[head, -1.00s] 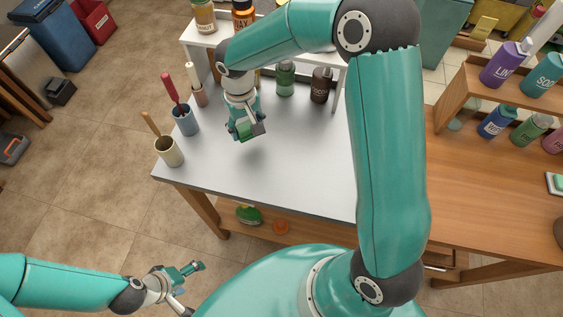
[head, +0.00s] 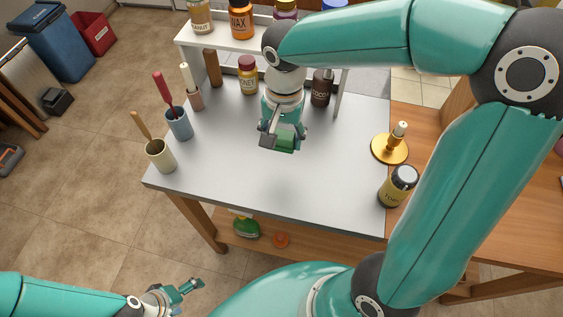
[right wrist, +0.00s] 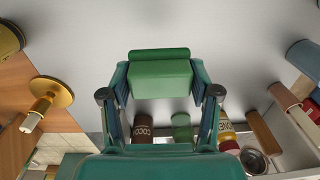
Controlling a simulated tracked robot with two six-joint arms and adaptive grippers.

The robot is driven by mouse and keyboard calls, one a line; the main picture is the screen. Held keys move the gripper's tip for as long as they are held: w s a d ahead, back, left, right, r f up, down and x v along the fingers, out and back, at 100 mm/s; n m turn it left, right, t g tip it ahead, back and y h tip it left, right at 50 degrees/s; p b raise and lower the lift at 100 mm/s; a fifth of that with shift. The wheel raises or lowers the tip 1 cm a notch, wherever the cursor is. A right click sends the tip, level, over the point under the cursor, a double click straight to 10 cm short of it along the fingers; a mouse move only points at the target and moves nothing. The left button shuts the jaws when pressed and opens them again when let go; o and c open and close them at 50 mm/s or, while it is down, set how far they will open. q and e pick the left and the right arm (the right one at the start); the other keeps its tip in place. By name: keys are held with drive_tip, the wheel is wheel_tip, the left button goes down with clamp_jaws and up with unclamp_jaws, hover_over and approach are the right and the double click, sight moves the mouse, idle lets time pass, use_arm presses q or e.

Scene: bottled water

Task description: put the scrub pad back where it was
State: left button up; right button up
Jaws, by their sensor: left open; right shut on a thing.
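A green scrub pad, a small thick block (right wrist: 160,80), is held between the fingers of my right gripper in the right wrist view. In the head view my right gripper (head: 281,140) is shut on the pad (head: 284,144) above the middle of the grey tabletop (head: 230,165), apart from the surface. My left gripper (head: 186,292) is open and empty at the lower left, over the floor and away from the table.
A blue cup (head: 179,124) and a cream cup (head: 161,157) hold handled tools at the left edge. Bottles and a white shelf (head: 219,45) line the back. The front middle is clear.

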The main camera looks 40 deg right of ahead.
sight(282, 168)
wheel_tip(282, 168, down, 11)
drive_tip(key=shift+r+b, duration=0.2)
drive_tip(key=shift+b, duration=0.1)
drive_tip(key=shift+f, duration=0.1)
drive_tip(key=o, duration=1)
drive_tip(key=shift+r, duration=0.35)
wheel_tip(282, 168, up, 12)
drive_tip(key=shift+s+d+f+p, duration=0.1)
drive_tip(key=shift+d+f+p, duration=0.1)
drive_tip(key=shift+p, duration=0.25)
drive_tip(key=shift+r, duration=0.1)
